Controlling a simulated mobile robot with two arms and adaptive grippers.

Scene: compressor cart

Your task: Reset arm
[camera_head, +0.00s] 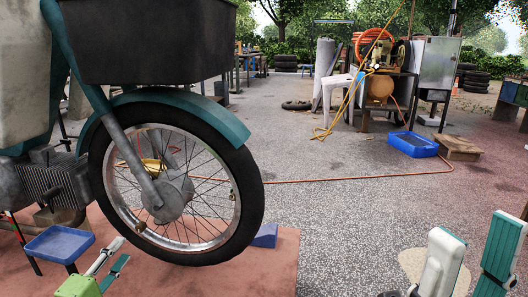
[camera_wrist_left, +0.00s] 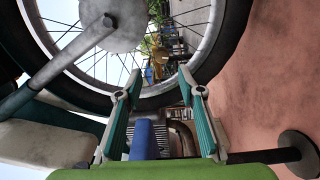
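My left gripper (camera_head: 114,255) is low at the left in the head view, in front of the motorbike's front wheel (camera_head: 246,190) and beside the blue tray (camera_head: 60,243). Its green body and teal-lined fingers show. In the left wrist view my left gripper (camera_wrist_left: 160,78) has its two fingers spread with nothing held between them; the wheel's tyre (camera_wrist_left: 232,50) lies beyond the fingertips. My right gripper (camera_head: 478,238) is at the lower right of the head view, its two white-and-teal fingers apart, pointing up, with nothing between them. Its base is cut off by the frame.
The motorbike with a dark box (camera_head: 150,40) fills the left side, above a reddish mat (camera_head: 270,275). A blue wedge (camera_head: 265,236) sits by the wheel. The compressor cart (camera_head: 380,90), a blue basin (camera_head: 412,145) and an orange hose stand farther back. The grey middle ground is mostly clear.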

